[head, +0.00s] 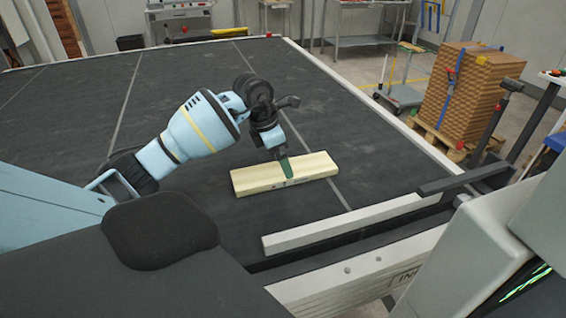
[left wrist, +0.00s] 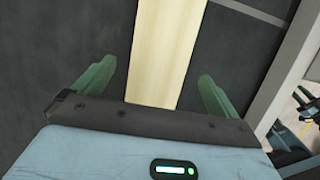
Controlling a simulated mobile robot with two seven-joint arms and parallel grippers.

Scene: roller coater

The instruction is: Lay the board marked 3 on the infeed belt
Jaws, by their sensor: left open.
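A pale wooden board (head: 255,180) lies flat on the dark belt (head: 190,70), near the belt's front white rail. A small dark mark shows on its near edge, too small to read as a number. My left gripper (head: 287,168) reaches down over the middle of the board. In the left wrist view the board (left wrist: 165,45) runs between the two green fingers of the left gripper (left wrist: 157,76), with a gap on each side. The gripper is open and holds nothing. My right gripper is not in view.
A white rail (head: 345,225) borders the belt's near side, with a frame below it bearing partly hidden lettering. Beyond the belt, a strapped stack of brown boards (head: 470,95) stands on a pallet, beside a cart (head: 400,95). The belt around the board is clear.

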